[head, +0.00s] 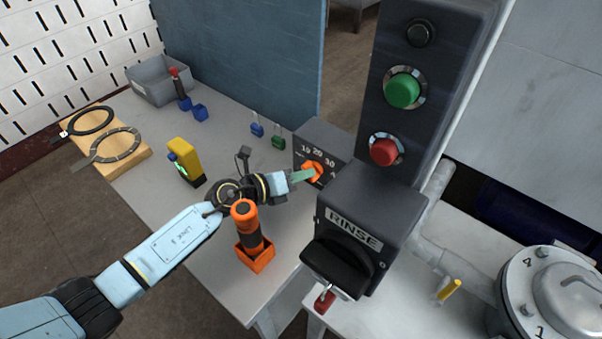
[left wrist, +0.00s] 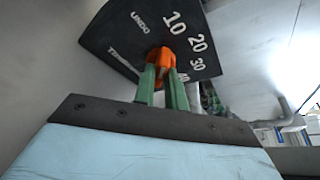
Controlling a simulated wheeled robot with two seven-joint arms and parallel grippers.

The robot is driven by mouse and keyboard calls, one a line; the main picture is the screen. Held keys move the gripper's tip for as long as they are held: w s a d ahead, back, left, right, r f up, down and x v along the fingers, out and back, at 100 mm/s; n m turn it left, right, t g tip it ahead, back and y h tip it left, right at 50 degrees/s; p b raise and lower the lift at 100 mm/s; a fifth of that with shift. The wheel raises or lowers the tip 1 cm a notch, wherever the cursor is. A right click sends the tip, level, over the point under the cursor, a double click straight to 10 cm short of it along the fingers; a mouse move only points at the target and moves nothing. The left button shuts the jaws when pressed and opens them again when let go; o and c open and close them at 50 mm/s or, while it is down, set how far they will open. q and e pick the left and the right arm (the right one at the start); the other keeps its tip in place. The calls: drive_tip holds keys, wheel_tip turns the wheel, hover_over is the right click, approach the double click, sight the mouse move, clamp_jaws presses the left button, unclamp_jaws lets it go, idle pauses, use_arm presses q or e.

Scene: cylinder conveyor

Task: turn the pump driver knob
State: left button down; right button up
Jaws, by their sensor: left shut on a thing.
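The orange knob (head: 312,171) sits on a dark box (head: 322,138) with a numbered dial face, at the table's right side. My left gripper (head: 303,175) reaches it from the left, with its green fingers shut on the knob. In the left wrist view the orange knob (left wrist: 158,58) shows between the two green fingertips (left wrist: 161,80). The dial plate (left wrist: 128,40) there bears the marks 10, 20, 30 and 40, and part of the knob is hidden by the fingers. My right gripper is not in view.
A dark RINSE box (head: 365,215) with a black handle stands close right of the dial box. A column with green (head: 402,90) and red (head: 383,151) buttons rises behind. An orange-handled tool in a holder (head: 256,255) and a yellow device (head: 184,158) stand near my left arm.

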use_arm(q)
drive_tip(key=c, duration=1.4)
unclamp_jaws()
drive_tip(key=shift+c, duration=0.2)
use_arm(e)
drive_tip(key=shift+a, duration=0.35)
use_arm(q)
drive_tip(key=shift+r, duration=0.1)
